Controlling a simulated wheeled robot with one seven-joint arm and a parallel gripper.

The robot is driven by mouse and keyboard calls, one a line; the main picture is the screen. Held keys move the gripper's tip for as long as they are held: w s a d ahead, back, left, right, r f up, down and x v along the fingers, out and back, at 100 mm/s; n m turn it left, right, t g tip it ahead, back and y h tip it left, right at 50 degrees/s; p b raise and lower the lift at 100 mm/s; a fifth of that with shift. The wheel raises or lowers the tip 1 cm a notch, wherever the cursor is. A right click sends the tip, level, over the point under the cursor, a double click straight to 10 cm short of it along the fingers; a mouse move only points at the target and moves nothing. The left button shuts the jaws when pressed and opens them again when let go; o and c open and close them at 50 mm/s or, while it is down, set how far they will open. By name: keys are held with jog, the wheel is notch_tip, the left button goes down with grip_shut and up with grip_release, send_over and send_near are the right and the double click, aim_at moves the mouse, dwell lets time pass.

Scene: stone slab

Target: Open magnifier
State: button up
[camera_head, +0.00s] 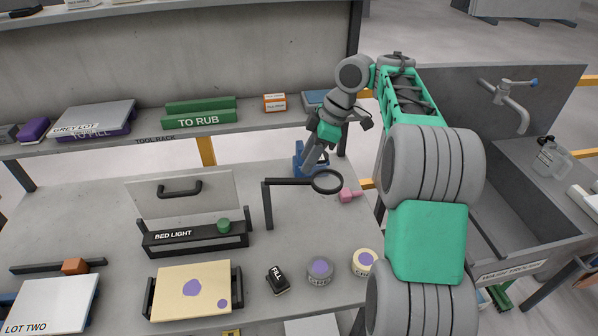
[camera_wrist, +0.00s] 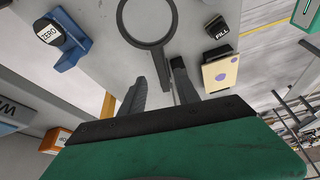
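The magnifier is a black ring (camera_head: 327,181) on a horizontal black arm (camera_head: 290,182), carried by a thin upright post (camera_head: 268,208) on the slab. In the wrist view the ring (camera_wrist: 146,14) is at the top, and its arm (camera_wrist: 161,66) runs down between my fingers in the picture. My gripper (camera_head: 310,162) points down just above and behind the ring and arm in the head view. It is open, with a clear gap between its fingertips (camera_wrist: 159,71). I cannot tell whether either finger touches the arm.
A blue stand (camera_head: 299,168) marked ZERO in the wrist view (camera_wrist: 70,42) is behind the magnifier. A pink piece (camera_head: 348,196) lies right of the ring. The BED LIGHT unit (camera_head: 195,238) stands left; a FILL block (camera_head: 278,281) and round pots (camera_head: 319,272) sit in front.

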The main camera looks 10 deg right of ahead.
aim_at(296, 180)
jog(key=b+x, duration=0.2)
jog(key=x, duration=0.4)
jog(key=shift+a+f, duration=0.15)
jog(key=shift+f, duration=0.05)
jog(key=shift+c, duration=0.4)
grip_shut()
dwell(0.6)
